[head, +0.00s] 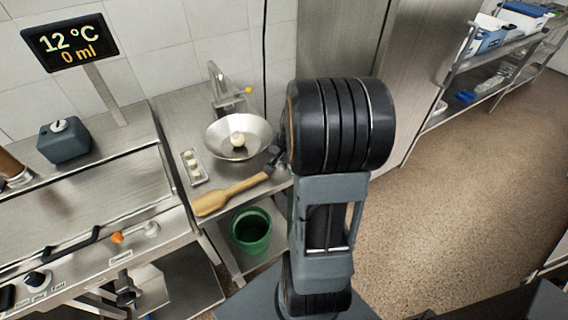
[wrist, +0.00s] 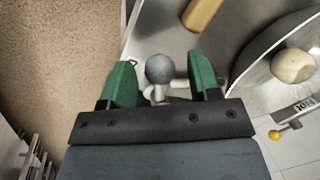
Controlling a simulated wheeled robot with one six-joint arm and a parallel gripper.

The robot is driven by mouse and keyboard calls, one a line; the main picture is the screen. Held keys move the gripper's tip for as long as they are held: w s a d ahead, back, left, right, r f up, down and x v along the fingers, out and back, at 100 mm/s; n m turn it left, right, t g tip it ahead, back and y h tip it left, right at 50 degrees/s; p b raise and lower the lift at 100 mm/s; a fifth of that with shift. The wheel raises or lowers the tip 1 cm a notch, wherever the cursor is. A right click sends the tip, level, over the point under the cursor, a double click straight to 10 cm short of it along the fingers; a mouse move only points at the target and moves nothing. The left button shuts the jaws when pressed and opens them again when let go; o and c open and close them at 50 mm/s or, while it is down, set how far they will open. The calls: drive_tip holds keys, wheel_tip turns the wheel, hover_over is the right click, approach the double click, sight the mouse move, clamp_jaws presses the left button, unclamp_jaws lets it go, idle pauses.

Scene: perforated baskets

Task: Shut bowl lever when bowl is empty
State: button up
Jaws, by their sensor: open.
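The metal bowl (head: 218,137) stands on the steel counter in the head view, with one pale round piece (head: 237,140) inside. In the wrist view the bowl (wrist: 250,88) is at the right, with the piece (wrist: 292,65) in it. A lever with a grey ball knob (wrist: 160,68) and a pale stem shows in the wrist view; I take it to be the bowl lever. My gripper (wrist: 160,72) is open, its green fingers on either side of the knob with gaps. In the head view my gripper (head: 276,154) is beside the bowl's right rim, and the knob is not clear.
A tap with a yellow knob (head: 249,90) stands behind the bowl. A wooden paddle (head: 230,193) and a small tray of pale pieces (head: 199,181) lie in front. A green bucket (head: 251,231) is below. A display (head: 69,42) reads 12 °C, 0 ml. Open floor lies right.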

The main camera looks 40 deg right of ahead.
drive_tip(key=shift+c, duration=0.4)
drive_tip(key=c, duration=0.7)
drive_tip(key=shift+d, duration=0.1)
drive_tip(key=shift+c, duration=0.6)
drive_tip(key=shift+w, duration=0.15)
drive_tip(key=shift+a+m, duration=0.2)
drive_tip(key=shift+m, duration=0.1)
drive_tip(key=shift+w+a+r+m+h+p, duration=0.15)
drive_tip(key=shift+w+m+p, duration=0.15)
drive_tip(key=shift+m, duration=0.25)
drive_tip(key=shift+w+m+h+p, duration=0.15)
drive_tip(key=shift+w+m+p, duration=0.15)
drive_tip(key=shift+m, duration=0.25)
drive_tip(key=shift+w+m+h+p, duration=0.15)
drive_tip(key=shift+w+m+p, duration=0.15)
drive_tip(key=shift+m, duration=0.4)
drive_tip(key=shift+w+m+h+p, duration=0.15)
drive_tip(key=shift+w+m+p, duration=0.15)
drive_tip(key=shift+m, duration=0.4)
